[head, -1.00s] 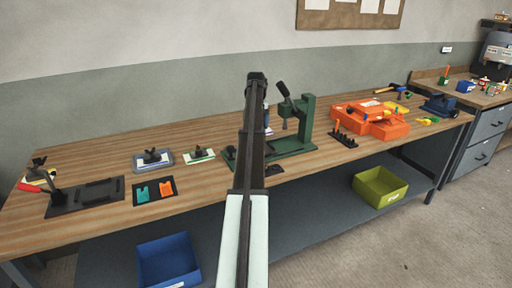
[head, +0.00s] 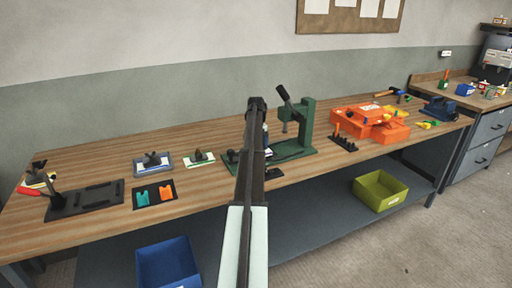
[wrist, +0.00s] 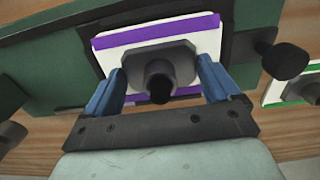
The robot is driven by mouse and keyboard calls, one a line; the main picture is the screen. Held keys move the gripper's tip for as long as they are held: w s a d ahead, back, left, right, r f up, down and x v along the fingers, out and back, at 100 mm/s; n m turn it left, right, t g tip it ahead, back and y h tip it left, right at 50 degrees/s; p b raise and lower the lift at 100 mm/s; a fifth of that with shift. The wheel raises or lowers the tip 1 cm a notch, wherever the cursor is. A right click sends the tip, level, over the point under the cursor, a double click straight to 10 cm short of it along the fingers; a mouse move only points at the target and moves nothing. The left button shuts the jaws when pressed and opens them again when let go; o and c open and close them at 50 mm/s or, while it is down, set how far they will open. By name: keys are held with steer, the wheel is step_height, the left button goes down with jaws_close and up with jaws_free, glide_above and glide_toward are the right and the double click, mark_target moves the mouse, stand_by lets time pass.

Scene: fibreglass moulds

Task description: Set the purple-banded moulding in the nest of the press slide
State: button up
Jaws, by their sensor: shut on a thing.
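The purple-banded moulding (wrist: 119,40) shows in the wrist view as a white plate with purple bands along its edges and a dark raised boss in the middle. My gripper (wrist: 162,76) is shut on the boss, one blue finger on each side. The plate lies over the dark nest (wrist: 88,57) on the green press slide, and dark nest edges show at its left and right. I cannot tell whether it rests fully inside. In the head view the green press (head: 308,122) stands right of my arm, which hides most of the gripper and moulding.
A green-banded moulding (head: 199,158) and a blue-banded one (head: 153,161) sit left on the bench. A black mat (head: 154,194) holds teal and orange pieces. An orange toolbox (head: 358,119) stands right of the press. A dark knob (wrist: 285,60) is close right of the nest.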

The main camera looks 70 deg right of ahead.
steer(key=shift+f, duration=0.25)
steer(key=o, duration=1.1)
step_height(320, 180, up, 13)
steer(key=shift+f, duration=0.2)
steer(key=shift+w, duration=0.1)
